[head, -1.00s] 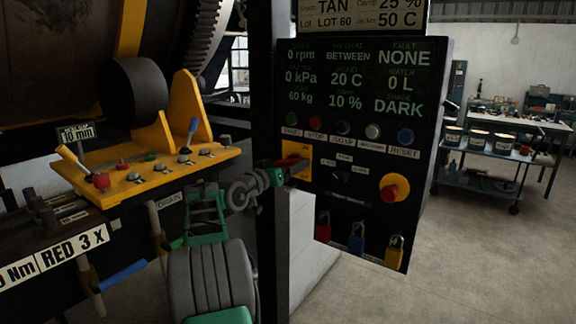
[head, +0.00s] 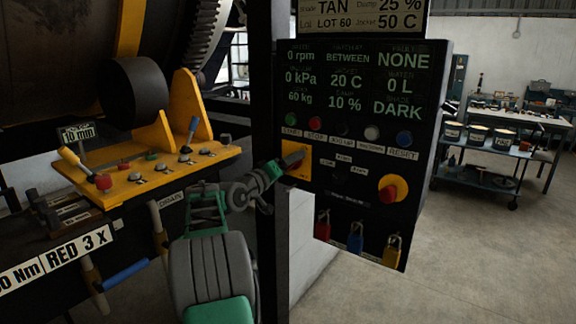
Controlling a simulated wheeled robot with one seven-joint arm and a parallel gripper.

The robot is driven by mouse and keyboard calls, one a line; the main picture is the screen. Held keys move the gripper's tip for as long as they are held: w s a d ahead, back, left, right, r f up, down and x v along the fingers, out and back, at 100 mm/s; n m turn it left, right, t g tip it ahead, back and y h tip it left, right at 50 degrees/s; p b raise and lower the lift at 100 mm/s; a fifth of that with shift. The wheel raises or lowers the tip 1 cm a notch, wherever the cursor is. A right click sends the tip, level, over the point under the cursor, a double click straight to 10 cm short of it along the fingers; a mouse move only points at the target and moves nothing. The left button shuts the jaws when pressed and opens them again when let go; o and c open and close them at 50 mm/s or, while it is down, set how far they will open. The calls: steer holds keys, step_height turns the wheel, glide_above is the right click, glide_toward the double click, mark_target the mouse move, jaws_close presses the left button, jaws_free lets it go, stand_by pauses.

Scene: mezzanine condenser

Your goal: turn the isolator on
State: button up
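The isolator is a yellow plate (head: 304,172) with a red handle (head: 293,159) at the left edge of the black control panel (head: 345,212). The handle slants, its right end higher than its left. My gripper (head: 279,167) comes from the lower left, its tip at the left end of the handle. The fingertips are small and dark there, so I cannot tell whether they close on the handle or only touch it. The panel's display (head: 355,80) reads 0 rpm, 0 kPa, NONE and DARK.
A dark post (head: 269,100) stands just left of the panel, close to my wrist. Right of the isolator is a red stop button on yellow (head: 391,191). Several padlocks (head: 355,241) hang below. A yellow lever shelf (head: 150,175) is at left.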

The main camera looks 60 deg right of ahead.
steer(key=shift+f, duration=0.15)
steer(key=o, duration=1.1)
steer(key=w+a+b, duration=0.1)
steer(key=a+b, duration=0.1)
steer(key=a, duration=0.5)
steer(key=shift+a, duration=0.4)
steer(key=shift+w, duration=0.1)
